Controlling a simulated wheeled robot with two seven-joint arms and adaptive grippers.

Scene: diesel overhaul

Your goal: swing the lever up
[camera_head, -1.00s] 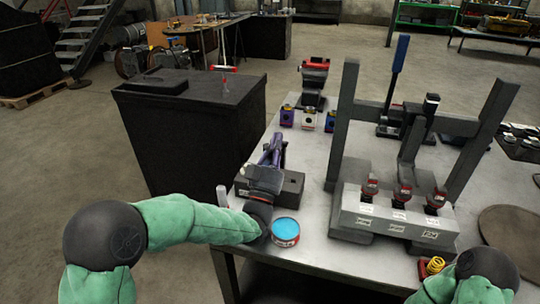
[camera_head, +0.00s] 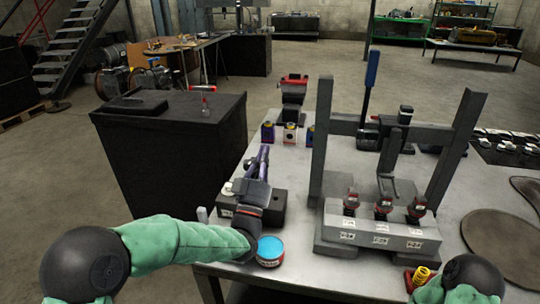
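The lever with a long blue grip (camera_head: 371,75) stands near upright on a dark fixture at the back of the table, behind the grey frame. My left gripper (camera_head: 260,160) is at the table's left side, over a dark block, well apart from the lever. Its fingers point away from me and show nearly edge-on, so their gap is unclear. My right arm (camera_head: 470,280) shows only at the bottom right corner, and its gripper is out of view.
A blue-topped tin (camera_head: 270,249) sits by my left wrist. A red vise (camera_head: 293,88) and small coloured blocks (camera_head: 290,133) are at the back left.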

